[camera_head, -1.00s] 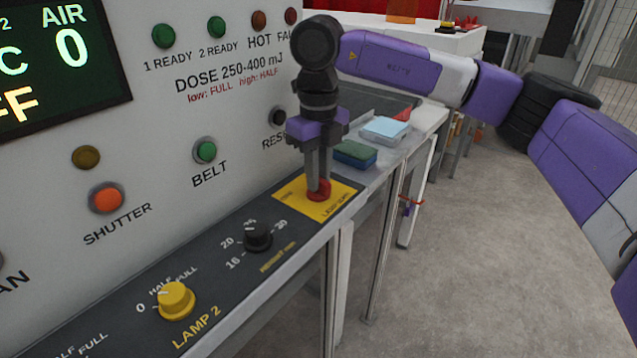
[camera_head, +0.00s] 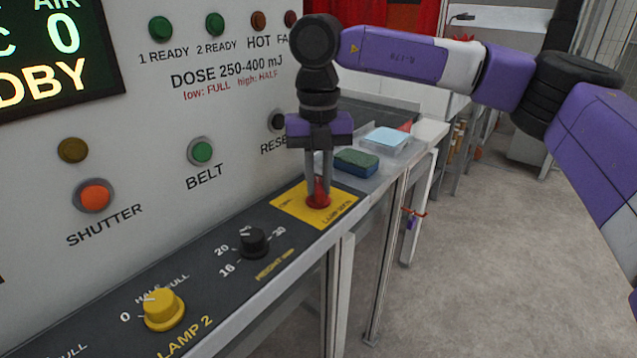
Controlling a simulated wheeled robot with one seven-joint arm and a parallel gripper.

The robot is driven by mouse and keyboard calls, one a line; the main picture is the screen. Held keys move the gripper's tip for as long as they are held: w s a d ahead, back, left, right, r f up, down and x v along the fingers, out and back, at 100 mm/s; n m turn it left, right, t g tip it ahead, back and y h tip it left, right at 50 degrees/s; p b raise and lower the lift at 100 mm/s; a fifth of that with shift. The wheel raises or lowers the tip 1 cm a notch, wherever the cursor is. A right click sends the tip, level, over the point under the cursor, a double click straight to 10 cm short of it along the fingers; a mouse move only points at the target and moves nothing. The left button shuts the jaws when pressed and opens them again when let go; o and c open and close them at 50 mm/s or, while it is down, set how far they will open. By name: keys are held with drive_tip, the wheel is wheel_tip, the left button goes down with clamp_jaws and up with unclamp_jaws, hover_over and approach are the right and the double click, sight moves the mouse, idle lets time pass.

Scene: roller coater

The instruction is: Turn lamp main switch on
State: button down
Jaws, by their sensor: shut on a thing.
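The lamp main switch (camera_head: 318,201) is a red knob on a yellow plate (camera_head: 341,208) at the right end of the dark panel strip. My gripper (camera_head: 319,184) points straight down over it, with its two fingers shut on the red knob. The fingers hide part of the knob, so its exact angle is hard to see. The display (camera_head: 60,55) at top left is cut off by the frame edge; its lowest line ends in "DBY".
A black height knob (camera_head: 254,242) and a yellow LAMP 2 knob (camera_head: 163,310) sit left of the switch. The wall carries an orange SHUTTER button (camera_head: 95,196) and a green BELT button (camera_head: 202,152). A green sponge (camera_head: 357,162) and a light blue block (camera_head: 386,140) lie behind my gripper.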

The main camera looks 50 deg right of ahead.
sight(318, 184)
drive_tip(key=shift+w+r, duration=0.1)
drive_tip(key=shift+r, duration=0.05)
drive_tip(key=c, duration=1.4)
unclamp_jaws()
drive_tip(key=shift+o, duration=0.2)
drive_tip(key=shift+r, duration=3.85)
